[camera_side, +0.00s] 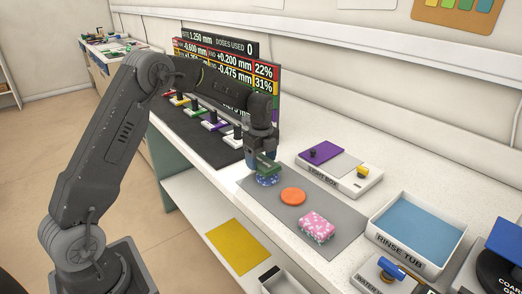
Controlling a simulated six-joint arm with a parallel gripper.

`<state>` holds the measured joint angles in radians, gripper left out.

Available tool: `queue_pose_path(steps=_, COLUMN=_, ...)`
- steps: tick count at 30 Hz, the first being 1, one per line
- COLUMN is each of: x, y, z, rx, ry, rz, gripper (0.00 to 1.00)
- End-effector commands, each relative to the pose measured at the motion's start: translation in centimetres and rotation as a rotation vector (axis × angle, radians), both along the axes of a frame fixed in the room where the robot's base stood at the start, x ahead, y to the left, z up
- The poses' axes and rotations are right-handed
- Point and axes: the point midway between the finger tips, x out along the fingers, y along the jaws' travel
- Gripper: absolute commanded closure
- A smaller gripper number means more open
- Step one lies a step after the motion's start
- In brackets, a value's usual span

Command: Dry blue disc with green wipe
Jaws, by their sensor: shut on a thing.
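My gripper (263,158) is shut on the green wipe (268,167) and points down over the left end of the grey mat (343,215). The blue disc (265,181) lies on the mat directly below the wipe. The wipe and jaws hide part of the disc, and the wipe looks to be at or just above its top; I cannot tell whether they touch.
An orange disc (292,196) and a pink patterned block (317,228) lie on the mat. The light box (340,170) stands behind it. The rinse tub (415,230) is to the right. Several coloured pieces lie on a dark mat (185,130) to the left.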

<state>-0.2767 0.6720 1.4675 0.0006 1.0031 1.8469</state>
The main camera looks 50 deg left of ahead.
Motion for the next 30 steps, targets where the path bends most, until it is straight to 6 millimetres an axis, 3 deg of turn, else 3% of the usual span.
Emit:
queue_pose_path(steps=3, x=-0.1, y=0.0, z=-1.4, rx=-0.001, ry=0.002, rz=0.000, gripper=0.53)
queue_pose_path(steps=15, x=0.0, y=-3.7, z=-1.2, rx=0.000, ry=-0.001, rz=-0.001, gripper=0.53)
queue_pose_path(steps=30, x=0.0, y=-4.2, z=-1.2, rx=0.000, ry=-0.001, rz=0.000, gripper=0.53)
